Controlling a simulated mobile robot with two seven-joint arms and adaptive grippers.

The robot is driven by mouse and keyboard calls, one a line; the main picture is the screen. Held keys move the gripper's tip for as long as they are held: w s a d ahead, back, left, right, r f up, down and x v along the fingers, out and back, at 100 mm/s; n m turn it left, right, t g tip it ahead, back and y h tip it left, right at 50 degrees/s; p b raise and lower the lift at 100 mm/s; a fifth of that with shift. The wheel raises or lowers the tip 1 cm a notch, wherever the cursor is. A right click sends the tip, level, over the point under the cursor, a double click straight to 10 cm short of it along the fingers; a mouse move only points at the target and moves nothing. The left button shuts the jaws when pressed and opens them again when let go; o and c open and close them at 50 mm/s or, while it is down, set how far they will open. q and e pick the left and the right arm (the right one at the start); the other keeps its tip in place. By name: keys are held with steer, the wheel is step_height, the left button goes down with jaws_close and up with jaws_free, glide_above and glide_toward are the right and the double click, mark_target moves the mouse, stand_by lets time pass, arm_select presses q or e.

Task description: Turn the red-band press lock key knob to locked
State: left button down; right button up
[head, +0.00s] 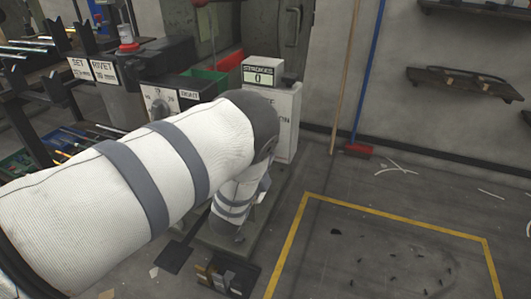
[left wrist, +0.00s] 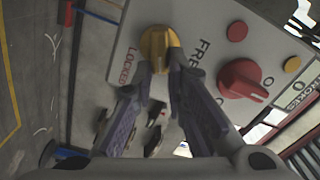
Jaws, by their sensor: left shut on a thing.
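A yellow lock key knob (left wrist: 157,43) sits on a light grey panel (left wrist: 203,22) in the left wrist view. The word LOCKED is printed to its left and part of FREE to its right. My left gripper (left wrist: 160,66) is shut on the knob, one finger on each side of its grip bar. The bar points down the picture, between the two words; its exact setting is hard to tell. In the head view my left arm covers the knob and gripper. A white cabinet (head: 287,122) with a stroke counter (head: 258,76) reading 0 stands behind the arm. My right gripper is not in view.
A red knob (left wrist: 242,80), a red button (left wrist: 237,31) and a small yellow button (left wrist: 292,65) are close by on the panel. A red broom head (head: 358,150) stands by the wall. The yellow-lined floor (head: 400,250) at right is mostly clear.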

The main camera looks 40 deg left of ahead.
arm_select(q)
steer(key=shift+d+f+m, duration=0.1)
steer(key=shift+f+m, duration=0.1)
steer(key=shift+m, duration=0.95)
steer(key=shift+f+m, duration=0.2)
steer(key=shift+m, duration=0.95)
steer(key=c, duration=1.6)
jaws_free()
steer(key=shift+s, duration=0.1)
steer(key=v, duration=1.2)
